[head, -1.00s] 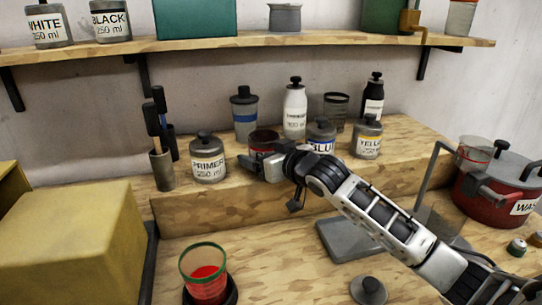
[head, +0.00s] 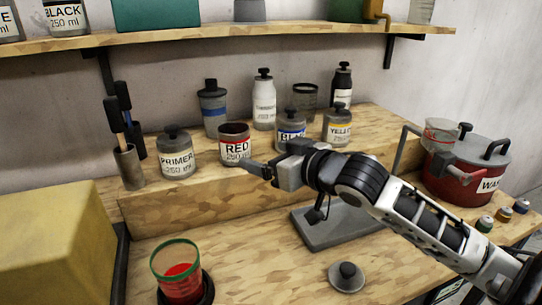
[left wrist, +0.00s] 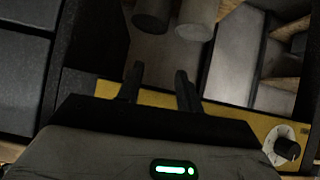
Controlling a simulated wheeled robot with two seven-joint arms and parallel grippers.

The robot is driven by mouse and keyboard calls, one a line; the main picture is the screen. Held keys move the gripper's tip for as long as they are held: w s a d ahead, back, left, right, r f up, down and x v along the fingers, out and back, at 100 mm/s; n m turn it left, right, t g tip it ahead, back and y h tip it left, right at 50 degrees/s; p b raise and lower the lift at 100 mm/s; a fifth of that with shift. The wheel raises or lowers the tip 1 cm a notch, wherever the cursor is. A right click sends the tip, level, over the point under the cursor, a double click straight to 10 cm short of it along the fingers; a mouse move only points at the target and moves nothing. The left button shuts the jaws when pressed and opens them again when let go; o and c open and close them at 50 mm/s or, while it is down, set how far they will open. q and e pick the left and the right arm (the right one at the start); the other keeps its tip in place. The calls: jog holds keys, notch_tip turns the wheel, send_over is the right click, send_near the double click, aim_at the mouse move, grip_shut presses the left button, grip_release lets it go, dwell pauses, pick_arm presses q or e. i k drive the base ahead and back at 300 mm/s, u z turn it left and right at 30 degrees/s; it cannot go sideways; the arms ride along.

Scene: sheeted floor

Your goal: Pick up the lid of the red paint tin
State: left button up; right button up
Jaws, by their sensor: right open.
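The red paint tin (head: 235,150), labelled RED, stands upright on the raised wooden step in the head view. Its top is open, with no lid on it. A grey round lid with a knob (head: 347,277) lies flat on the lower bench at the front, knob up. My right gripper (head: 258,171) is open and empty, just right of and below the red tin's label, well behind and left of the lid. My left gripper (left wrist: 160,85) shows only in the left wrist view, its fingers apart with nothing between them.
Primer (head: 175,155), blue (head: 290,132) and yellow (head: 338,130) tins flank the red tin. A green-rimmed cup of red paint (head: 180,272) stands front left. A grey slab (head: 335,228) lies behind the lid. A red pot (head: 465,175) stands right. Bench around the lid is clear.

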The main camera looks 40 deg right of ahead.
aim_at(347, 277)
jog(key=k, duration=1)
